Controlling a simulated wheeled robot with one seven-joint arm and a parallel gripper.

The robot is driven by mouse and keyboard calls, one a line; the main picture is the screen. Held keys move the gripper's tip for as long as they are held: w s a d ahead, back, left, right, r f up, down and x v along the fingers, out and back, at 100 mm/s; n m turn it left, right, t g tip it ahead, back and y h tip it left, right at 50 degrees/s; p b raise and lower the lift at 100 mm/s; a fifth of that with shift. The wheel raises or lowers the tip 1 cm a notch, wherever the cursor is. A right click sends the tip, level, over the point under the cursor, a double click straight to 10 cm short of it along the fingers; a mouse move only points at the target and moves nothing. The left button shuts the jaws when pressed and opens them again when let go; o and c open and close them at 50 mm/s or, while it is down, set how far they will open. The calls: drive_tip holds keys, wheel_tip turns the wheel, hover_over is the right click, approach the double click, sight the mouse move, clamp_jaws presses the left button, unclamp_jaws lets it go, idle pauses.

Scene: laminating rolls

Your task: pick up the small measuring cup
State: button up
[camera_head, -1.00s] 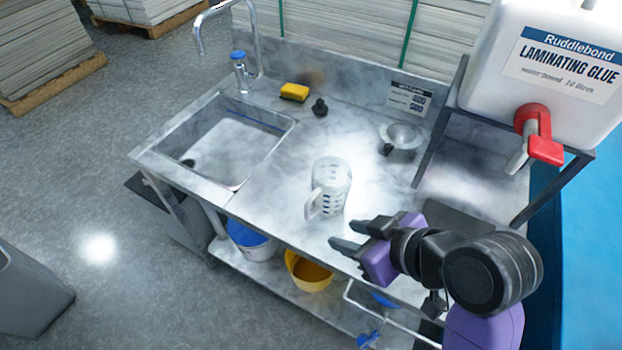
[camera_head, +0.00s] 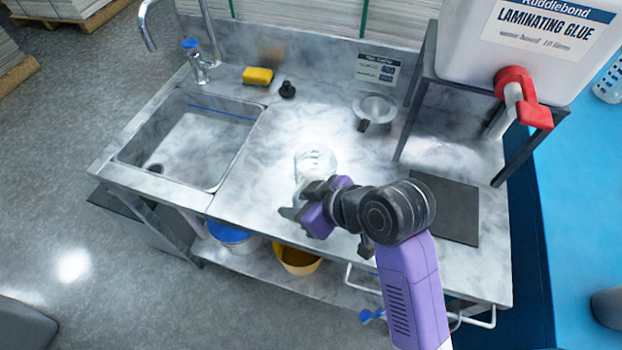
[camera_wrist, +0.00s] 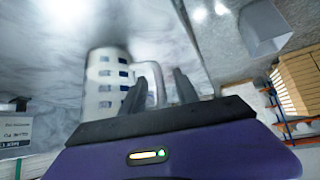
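The measuring cup (camera_head: 316,160) is white with blue marks and stands upright on the metal worktop, partly hidden behind my gripper (camera_head: 298,202) in the head view. In the wrist view the cup (camera_wrist: 108,78) shows on the left, and its looped handle (camera_wrist: 158,72) lies in line with the gap between my fingers. My gripper (camera_wrist: 160,84) is open, with its two dark fingers apart. I cannot tell whether the fingers touch the handle.
A sink (camera_head: 195,140) is at the left. A yellow sponge (camera_head: 257,76), a black stopper (camera_head: 287,90) and a round metal vessel (camera_head: 375,108) stand at the back. The glue container (camera_head: 540,60) with a red tap is on a stand at the right. A dark mat (camera_head: 445,210) lies below it.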

drive_tip(key=shift+w+a+f, duration=0.15)
drive_tip(key=shift+f, duration=0.1)
clamp_jaws()
drive_tip(key=shift+r, duration=0.1)
idle(1.2)
